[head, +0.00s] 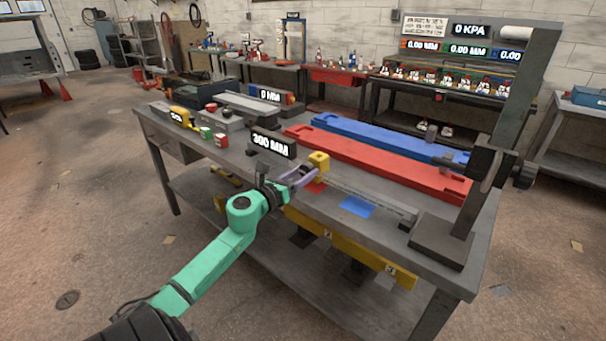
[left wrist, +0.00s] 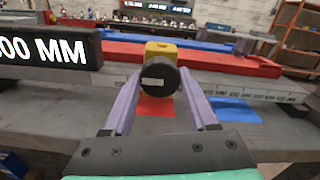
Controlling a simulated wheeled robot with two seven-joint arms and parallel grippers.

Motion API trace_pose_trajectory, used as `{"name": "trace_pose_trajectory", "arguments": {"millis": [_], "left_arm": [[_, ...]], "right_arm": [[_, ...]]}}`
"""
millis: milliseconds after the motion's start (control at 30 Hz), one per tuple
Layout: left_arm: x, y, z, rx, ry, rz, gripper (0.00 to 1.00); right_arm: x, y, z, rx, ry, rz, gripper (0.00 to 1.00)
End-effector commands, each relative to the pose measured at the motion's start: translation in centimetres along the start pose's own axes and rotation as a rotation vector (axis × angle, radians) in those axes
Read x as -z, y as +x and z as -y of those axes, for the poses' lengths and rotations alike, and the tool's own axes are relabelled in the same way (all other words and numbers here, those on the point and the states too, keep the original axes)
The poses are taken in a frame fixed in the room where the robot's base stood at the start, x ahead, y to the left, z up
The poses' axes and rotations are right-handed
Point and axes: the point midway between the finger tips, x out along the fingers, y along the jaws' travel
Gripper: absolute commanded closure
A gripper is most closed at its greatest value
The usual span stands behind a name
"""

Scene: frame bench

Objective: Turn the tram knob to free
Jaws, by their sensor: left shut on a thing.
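A yellow block (head: 319,160) sits on the long grey rail at the bench front; it also shows in the left wrist view (left wrist: 161,48). A round black knob (left wrist: 158,80) with a pale label faces the camera in front of the yellow block. My left gripper (left wrist: 158,90) has its two purple fingers on either side of the knob and is shut on it. In the head view the left gripper (head: 308,174) reaches the block from the front left. The label's text is too small to read. My right gripper is not in view.
A display reading 300 MM (head: 273,145) stands close left of the gripper. Red (head: 375,163) and blue (head: 385,137) beams lie behind the rail (head: 370,198). A dark upright post (head: 490,150) stands at the bench's right end. A blue patch (head: 357,206) marks the bench right of the gripper.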

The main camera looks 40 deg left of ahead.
Motion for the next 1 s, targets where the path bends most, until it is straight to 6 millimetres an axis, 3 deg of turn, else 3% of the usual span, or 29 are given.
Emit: {"name": "trace_pose_trajectory", "arguments": {"millis": [467,1000], "left_arm": [[-0.1,0.0,0.1,0.0,-0.177,0.0,0.97],[-0.2,0.0,0.1,0.0,-0.674,-0.001,0.97]], "right_arm": [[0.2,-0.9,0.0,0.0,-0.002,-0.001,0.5],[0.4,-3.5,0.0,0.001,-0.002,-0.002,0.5]]}}
